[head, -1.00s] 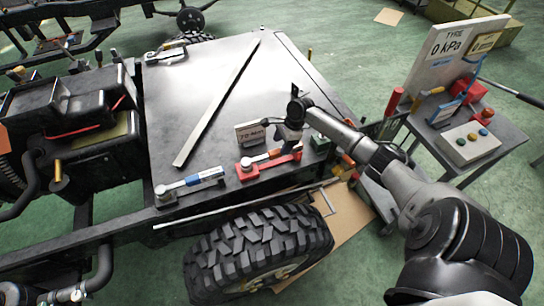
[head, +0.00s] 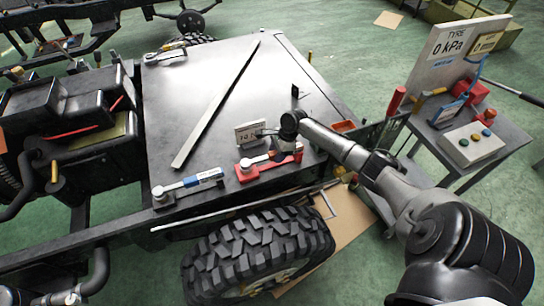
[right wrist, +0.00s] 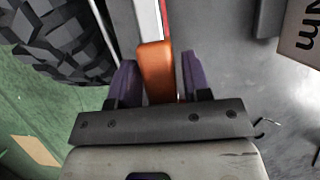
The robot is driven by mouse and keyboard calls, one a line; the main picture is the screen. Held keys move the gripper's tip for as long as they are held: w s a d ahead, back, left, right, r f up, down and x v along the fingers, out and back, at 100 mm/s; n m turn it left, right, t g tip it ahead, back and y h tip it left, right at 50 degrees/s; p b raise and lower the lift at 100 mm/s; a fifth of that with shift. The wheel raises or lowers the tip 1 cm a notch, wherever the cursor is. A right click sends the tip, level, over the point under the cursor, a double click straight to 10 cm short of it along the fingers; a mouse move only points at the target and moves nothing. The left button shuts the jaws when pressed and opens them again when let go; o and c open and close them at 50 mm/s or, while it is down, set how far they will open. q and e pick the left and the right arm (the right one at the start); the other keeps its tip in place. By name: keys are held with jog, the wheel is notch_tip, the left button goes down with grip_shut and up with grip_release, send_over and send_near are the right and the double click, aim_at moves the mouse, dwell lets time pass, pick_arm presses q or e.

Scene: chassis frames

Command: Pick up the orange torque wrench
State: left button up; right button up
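The orange torque wrench lies in a red holder (head: 245,173) near the front edge of the dark flat deck (head: 190,110). Its orange handle (right wrist: 156,70) shows in the right wrist view, with a pale shaft beyond it. My right gripper (right wrist: 158,68) is open, with purple fingers on both sides of the handle. A gap shows on the handle's right; the left finger is very close to it, and I cannot tell if they touch. In the head view my right gripper (head: 281,147) hides much of the handle. My left gripper is not in view.
A blue-marked wrench (head: 190,185) lies to the left. A small display card (head: 250,133) stands right behind the red holder. A long metal bar (head: 215,105) lies across the deck. A tyre (head: 258,250) is below the front edge. A tool cart (head: 465,140) stands right.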

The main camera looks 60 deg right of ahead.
grip_shut()
jog(key=shift+r, duration=0.1)
